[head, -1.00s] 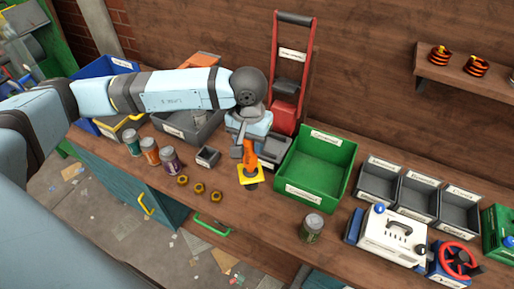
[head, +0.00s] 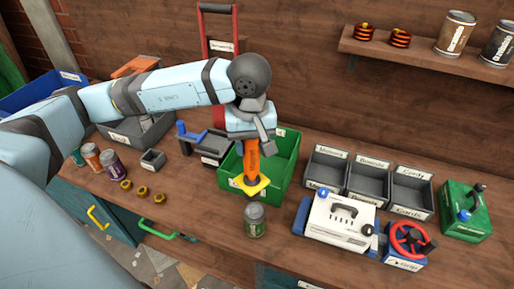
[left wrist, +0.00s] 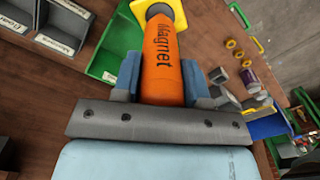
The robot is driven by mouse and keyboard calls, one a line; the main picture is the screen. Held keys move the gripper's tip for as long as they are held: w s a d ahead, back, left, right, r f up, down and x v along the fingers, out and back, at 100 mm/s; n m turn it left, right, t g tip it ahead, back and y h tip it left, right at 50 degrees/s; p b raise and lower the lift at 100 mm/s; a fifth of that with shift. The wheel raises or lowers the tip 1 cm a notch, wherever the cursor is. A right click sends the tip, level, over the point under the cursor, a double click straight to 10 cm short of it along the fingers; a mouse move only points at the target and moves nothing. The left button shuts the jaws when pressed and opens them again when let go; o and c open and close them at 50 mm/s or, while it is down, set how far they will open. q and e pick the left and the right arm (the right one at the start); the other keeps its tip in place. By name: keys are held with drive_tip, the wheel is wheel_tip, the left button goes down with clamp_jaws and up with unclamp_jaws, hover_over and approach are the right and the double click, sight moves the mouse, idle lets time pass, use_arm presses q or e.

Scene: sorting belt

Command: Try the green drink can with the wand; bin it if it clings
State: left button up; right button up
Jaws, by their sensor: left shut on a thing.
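The green drink can (head: 255,222) stands upright on the bench, in front of the green crate (head: 284,178). My left gripper (head: 251,142) is shut on the orange wand (head: 253,160), which has a square yellow plate (head: 250,187) at its lower end. The plate shows just above and behind the can's top, and I cannot tell how far apart they are. In the left wrist view the wand (left wrist: 161,62) reads "Magnet" and sits between the blue-grey fingers. The green can cannot be made out there. My right gripper is not in view.
Three labelled grey bins (head: 371,198) stand right of the crate. A white machine (head: 342,219) and a red-wheeled device (head: 408,243) stand right of the can. Three brass nuts (head: 142,191) and several cans (head: 111,163) stand to the left.

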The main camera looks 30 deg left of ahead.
sight(254, 166)
use_arm(q)
drive_tip(key=shift+d, duration=0.35)
drive_tip(key=shift+a+f+b, duration=0.15)
drive_tip(key=shift+f+b, duration=0.35)
drive_tip(key=shift+f, duration=0.4)
drive_tip(key=shift+f+b, duration=0.6)
drive_tip(key=shift+f, duration=1.35)
drive_tip(key=shift+f+b, duration=0.35)
drive_tip(key=shift+b, duration=0.1)
drive_tip(key=shift+f+b, duration=0.3)
drive_tip(key=shift+b, duration=0.1)
drive_tip(key=shift+r, duration=0.1)
